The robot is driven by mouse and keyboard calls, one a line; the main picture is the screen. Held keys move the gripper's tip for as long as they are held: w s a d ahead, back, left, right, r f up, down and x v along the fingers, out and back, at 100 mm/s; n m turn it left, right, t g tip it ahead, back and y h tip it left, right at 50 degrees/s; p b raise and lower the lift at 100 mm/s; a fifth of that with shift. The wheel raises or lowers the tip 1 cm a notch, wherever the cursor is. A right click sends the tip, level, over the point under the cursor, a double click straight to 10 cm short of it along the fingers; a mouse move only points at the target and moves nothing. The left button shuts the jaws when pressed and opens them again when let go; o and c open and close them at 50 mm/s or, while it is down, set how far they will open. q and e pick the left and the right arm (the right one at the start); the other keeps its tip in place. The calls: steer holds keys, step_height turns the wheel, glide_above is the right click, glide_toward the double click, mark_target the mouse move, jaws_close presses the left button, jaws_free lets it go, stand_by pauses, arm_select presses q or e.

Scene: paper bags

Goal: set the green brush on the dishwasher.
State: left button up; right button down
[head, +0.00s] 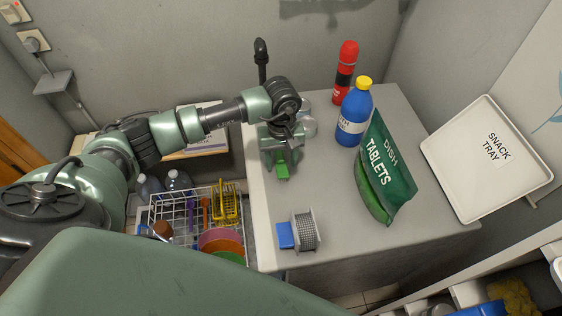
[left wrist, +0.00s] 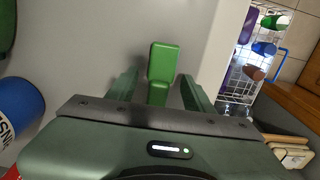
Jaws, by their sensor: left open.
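The green brush (head: 282,172) is on the grey top of the dishwasher (head: 345,205), near its left edge. In the left wrist view the brush (left wrist: 163,62) shows as a green block with a narrower part reaching back between my fingers. My left gripper (head: 279,160) is above the dishwasher top, pointing down at the brush. Its fingers (left wrist: 160,90) are open, one on each side of the brush, with gaps visible. The brush's rear part is hidden by the gripper. My right gripper is not in view.
A blue bottle (head: 354,116), red bottle (head: 345,70) and green dish-tablets bag (head: 387,172) stand on the dishwasher's right half. A grey mesh roll and blue block (head: 284,236) sit at its front. A dish rack (head: 172,212) lies left; a snack tray (head: 465,165), right.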

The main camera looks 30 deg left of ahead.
arm_select(q)
step_height(320, 180, up, 11)
steer(key=b, duration=0.3)
